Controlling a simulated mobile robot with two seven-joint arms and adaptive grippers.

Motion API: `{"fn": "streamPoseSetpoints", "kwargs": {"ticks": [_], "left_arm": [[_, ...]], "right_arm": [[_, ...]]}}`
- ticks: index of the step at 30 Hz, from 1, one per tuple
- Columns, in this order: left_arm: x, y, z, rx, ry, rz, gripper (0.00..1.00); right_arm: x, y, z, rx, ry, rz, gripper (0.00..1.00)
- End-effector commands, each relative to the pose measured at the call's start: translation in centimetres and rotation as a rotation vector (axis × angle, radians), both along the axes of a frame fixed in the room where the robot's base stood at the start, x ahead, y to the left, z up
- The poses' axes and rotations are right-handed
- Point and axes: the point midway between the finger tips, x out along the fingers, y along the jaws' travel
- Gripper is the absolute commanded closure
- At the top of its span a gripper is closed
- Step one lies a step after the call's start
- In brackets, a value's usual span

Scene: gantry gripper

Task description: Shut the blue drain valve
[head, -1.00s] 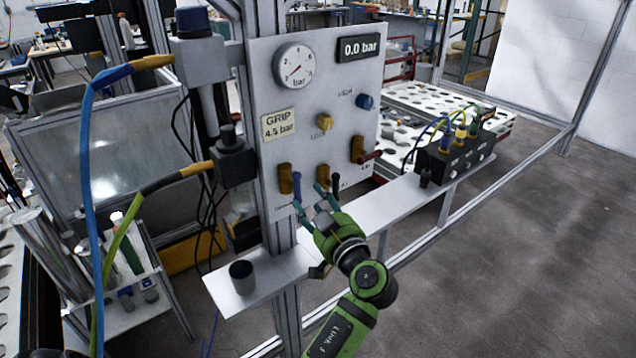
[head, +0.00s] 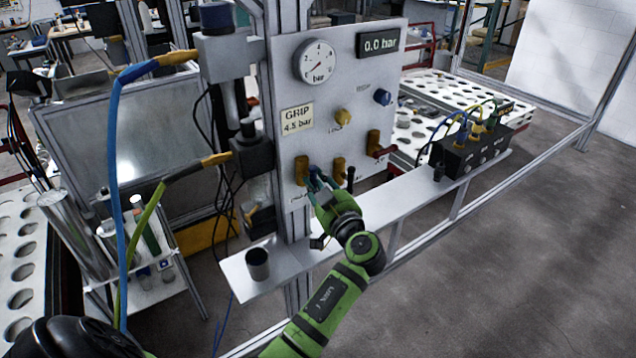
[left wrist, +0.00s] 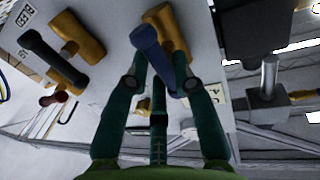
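The blue drain valve has a brass body (head: 301,168) and a blue lever, at the lower left of the white panel (head: 340,95). In the left wrist view its blue lever (left wrist: 150,48) lies between my left fingertips, in front of the brass body (left wrist: 167,22). My left gripper (head: 318,178) is at this lever and mostly hides it in the head view. In the wrist view the fingers (left wrist: 160,68) are drawn in close on both sides of the lever and appear to touch it. My right gripper is not in view.
Beside it are a black-levered valve (head: 338,168) and a red-levered valve (head: 374,143). Above are a yellow knob (head: 342,116), a blue knob (head: 382,97), a gauge (head: 315,62) and a 0.0 bar display (head: 379,42). A shelf (head: 400,207) below bears a dark cup (head: 257,264).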

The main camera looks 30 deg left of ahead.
Motion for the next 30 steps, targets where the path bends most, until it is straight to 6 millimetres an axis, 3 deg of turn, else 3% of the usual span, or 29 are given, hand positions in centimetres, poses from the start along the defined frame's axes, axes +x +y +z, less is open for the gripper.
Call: {"fn": "streamPoseSetpoints", "kwargs": {"ticks": [14,30], "left_arm": [[0.0,-0.1,-0.2,0.051,0.136,-0.001,1.0],[0.1,-0.1,-0.2,0.239,0.597,-0.001,1.0]], "right_arm": [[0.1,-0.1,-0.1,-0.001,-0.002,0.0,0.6],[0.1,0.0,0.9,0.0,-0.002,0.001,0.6]]}}
